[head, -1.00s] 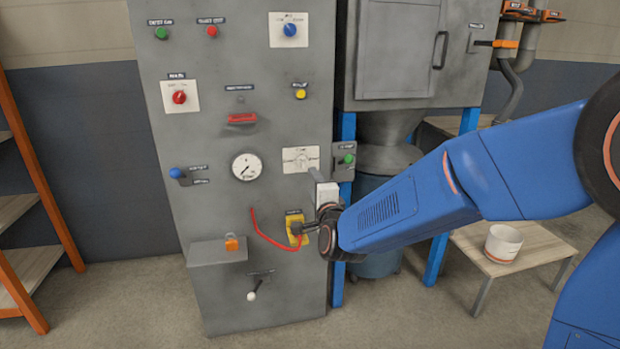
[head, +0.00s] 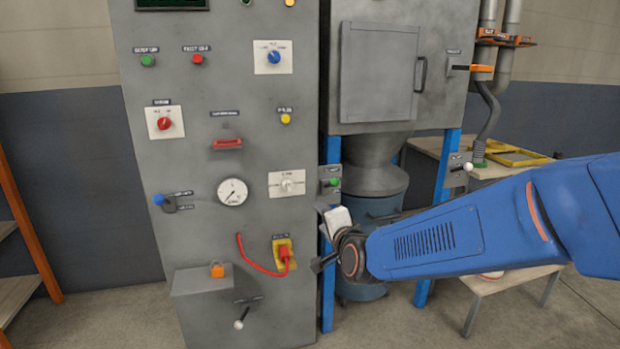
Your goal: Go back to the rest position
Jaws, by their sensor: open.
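My blue arm reaches in from the right in the head view. My gripper (head: 321,238) is open, with its dark fingers spread and nothing seen between them. It is in front of the right edge of the grey control panel (head: 215,100), to the right of the yellow socket (head: 281,244). A red plug (head: 286,259) sits at the socket, with a red cable (head: 254,262) curving left from it. The gripper appears apart from the plug. My wrist hides part of the blue drum behind it.
A grey cabinet and hopper (head: 378,72) on blue legs stand right of the panel. A low wooden table (head: 500,284) is below my arm. An orange shelf (head: 25,225) is at far left. Bare floor (head: 115,310) lies left of the panel.

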